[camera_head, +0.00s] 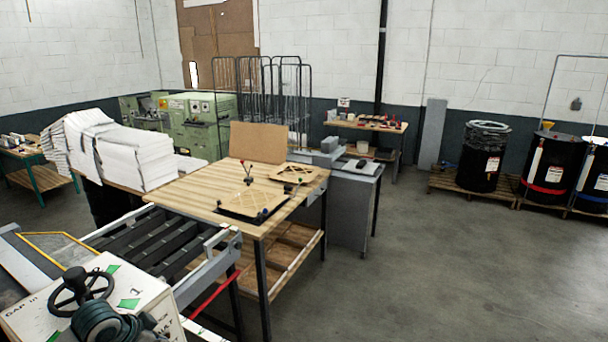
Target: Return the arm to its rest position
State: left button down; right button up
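Neither of my arms shows in the head view, and both grippers are out of the picture. A wooden-topped table (185,193) stands in the middle. On it lie a flat tan panel with a lattice opening (254,201) on a dark base, and a second tan panel (297,173) further back. A brown board (257,142) stands upright at the table's far edge.
A roller conveyor (150,243) and a machine with a black handwheel (80,289) fill the lower left. White stacked sheets (135,158) lie behind. Black drums (484,160) stand on pallets at the right. The grey floor (450,270) at right front is clear.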

pick_arm(q)
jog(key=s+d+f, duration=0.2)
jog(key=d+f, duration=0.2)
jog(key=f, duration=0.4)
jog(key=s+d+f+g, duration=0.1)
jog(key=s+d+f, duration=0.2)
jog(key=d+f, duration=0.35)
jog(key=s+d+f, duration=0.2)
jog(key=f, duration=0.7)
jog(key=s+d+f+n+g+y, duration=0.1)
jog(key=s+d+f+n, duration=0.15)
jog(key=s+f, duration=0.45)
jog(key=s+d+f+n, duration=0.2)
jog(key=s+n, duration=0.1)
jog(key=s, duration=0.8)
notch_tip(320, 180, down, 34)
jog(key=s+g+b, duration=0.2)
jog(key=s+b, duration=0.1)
jog(key=b, duration=0.3)
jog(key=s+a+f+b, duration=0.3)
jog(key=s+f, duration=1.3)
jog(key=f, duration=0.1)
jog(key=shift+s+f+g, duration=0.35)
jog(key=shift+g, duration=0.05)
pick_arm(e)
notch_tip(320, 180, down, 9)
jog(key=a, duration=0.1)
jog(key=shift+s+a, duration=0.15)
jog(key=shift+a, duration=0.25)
